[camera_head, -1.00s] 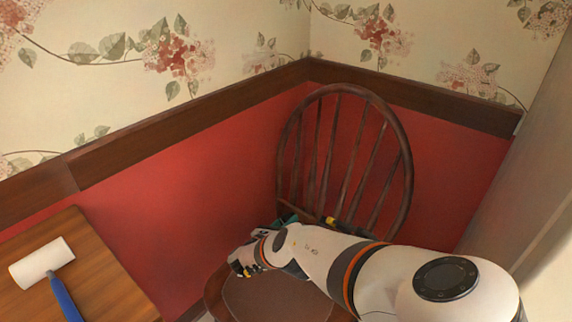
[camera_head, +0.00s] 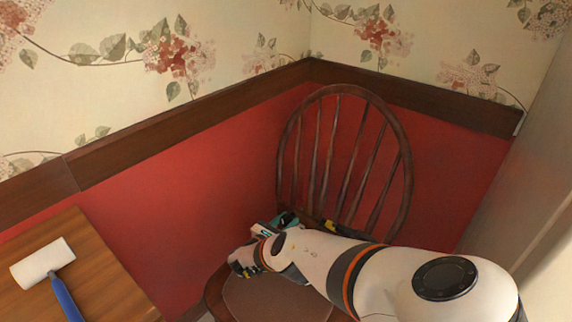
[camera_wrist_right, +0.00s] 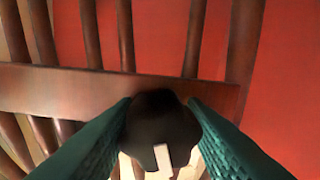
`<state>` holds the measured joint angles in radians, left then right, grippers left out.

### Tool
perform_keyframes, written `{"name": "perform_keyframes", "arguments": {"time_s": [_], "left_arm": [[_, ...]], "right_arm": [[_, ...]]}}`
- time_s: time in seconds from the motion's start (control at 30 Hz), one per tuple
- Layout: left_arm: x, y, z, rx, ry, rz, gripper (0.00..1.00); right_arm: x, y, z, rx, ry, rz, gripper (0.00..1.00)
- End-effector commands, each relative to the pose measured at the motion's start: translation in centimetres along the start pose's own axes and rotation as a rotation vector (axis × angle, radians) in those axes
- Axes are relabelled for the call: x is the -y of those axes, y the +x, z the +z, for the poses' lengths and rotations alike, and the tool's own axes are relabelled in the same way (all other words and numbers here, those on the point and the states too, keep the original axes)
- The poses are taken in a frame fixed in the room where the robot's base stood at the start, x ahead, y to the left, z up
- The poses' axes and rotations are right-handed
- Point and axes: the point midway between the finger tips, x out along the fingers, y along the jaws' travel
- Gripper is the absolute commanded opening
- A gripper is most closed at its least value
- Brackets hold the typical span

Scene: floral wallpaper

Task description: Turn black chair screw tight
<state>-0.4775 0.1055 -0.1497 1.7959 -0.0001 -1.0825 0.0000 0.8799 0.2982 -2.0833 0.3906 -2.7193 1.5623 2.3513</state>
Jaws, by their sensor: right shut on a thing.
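The black chair screw (camera_wrist_right: 160,118) is a dark rounded knob in the right wrist view, in front of the chair's wooden crosspiece (camera_wrist_right: 70,92). The two green textured fingers of my right gripper (camera_wrist_right: 160,112) are shut on it from both sides. In the head view, my right gripper (camera_head: 284,221) is at the low part of the chair's spindled back (camera_head: 405,170), above the seat (camera_head: 275,300). The screw is hidden there by my gripper and arm. A pale patch shows at the knob's lower edge. My left gripper is in neither view.
A wooden table (camera_head: 105,275) stands at the lower left with a white-headed, blue-handled tool (camera_head: 45,263) on it. The chair stands in a corner of red panelled walls (camera_head: 180,190). A pale upright surface (camera_head: 520,210) closes the right side.

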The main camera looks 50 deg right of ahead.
Motion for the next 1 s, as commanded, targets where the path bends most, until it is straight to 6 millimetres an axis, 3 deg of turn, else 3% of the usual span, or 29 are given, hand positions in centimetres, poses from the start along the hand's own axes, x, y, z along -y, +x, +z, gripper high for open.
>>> {"name": "perform_keyframes", "arguments": {"time_s": [0.2, 0.23, 0.37, 0.73, 1.0], "left_arm": [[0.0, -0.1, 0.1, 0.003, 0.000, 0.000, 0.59], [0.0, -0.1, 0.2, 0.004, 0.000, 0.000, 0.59], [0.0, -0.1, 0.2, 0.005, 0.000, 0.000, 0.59], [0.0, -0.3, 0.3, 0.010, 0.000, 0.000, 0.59], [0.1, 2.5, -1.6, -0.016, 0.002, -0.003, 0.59]], "right_arm": [[0.0, -0.3, 0.3, 0.007, -0.004, -0.003, 0.14], [0.0, -0.3, 0.3, 0.007, -0.004, -0.003, 0.39], [0.0, -0.2, 0.2, 0.006, -0.004, -0.002, 0.59], [0.0, -0.7, 0.0, 0.003, -0.002, -0.002, 0.59], [0.0, -5.8, 0.0, 0.005, -0.003, -0.005, 0.59]]}}
